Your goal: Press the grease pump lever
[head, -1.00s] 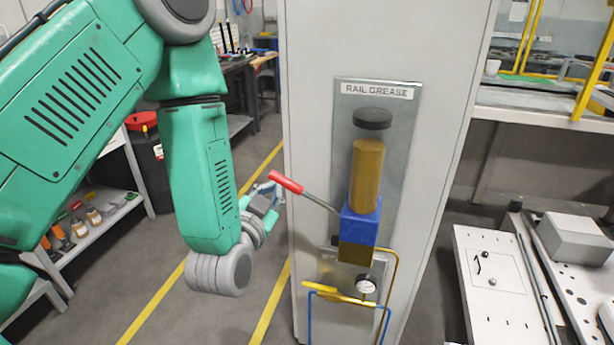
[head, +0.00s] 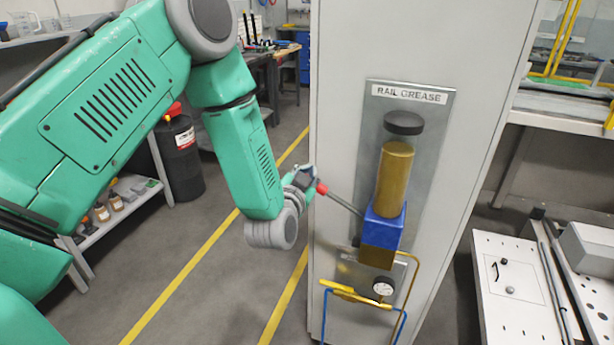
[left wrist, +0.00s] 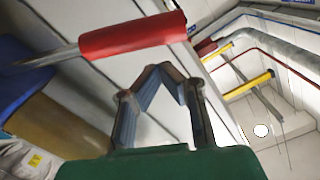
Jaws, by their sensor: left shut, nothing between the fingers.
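The grease pump lever is a grey rod with a red grip (head: 321,189), sloping up and left from the blue pump block (head: 383,228). An amber grease cylinder (head: 394,180) with a black cap stands above the block. My left gripper (head: 307,180) is at the lever's outer end and partly covers the red grip. In the left wrist view the red grip (left wrist: 133,36) lies across, just beyond the joined fingertips of my left gripper (left wrist: 163,72). The fingers are shut and empty; I cannot tell whether they touch the grip. My right gripper is not in view.
The pump is mounted on a grey cabinet (head: 345,50) under a RAIL GREASE label (head: 409,94). A gauge (head: 383,288) and yellow and blue pipes sit below. A white perforated plate (head: 510,285) lies right. The floor left of the cabinet is clear.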

